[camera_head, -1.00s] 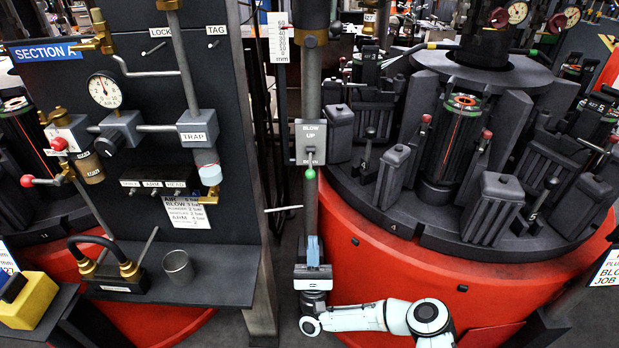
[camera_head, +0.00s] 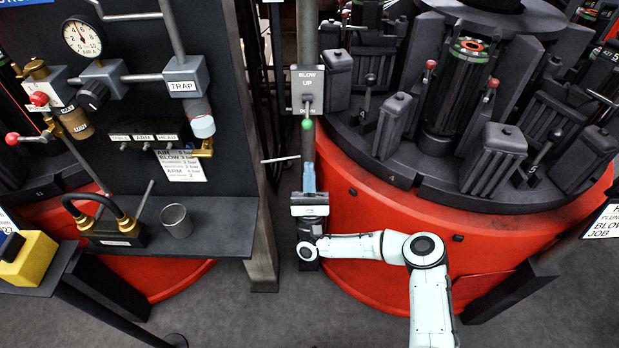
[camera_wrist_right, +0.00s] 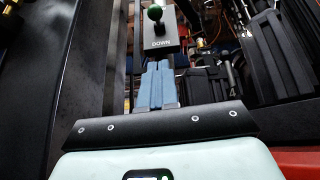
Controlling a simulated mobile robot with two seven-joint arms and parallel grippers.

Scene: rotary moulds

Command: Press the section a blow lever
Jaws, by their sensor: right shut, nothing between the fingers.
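My left gripper is not in view.
A thin pale rod (camera_head: 281,160) sticks out left of the post. The SECTION A panel (camera_head: 140,130) with gauge, valves and shelf stands at left. The red round machine base (camera_head: 400,220) with dark moulds is close on the right.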

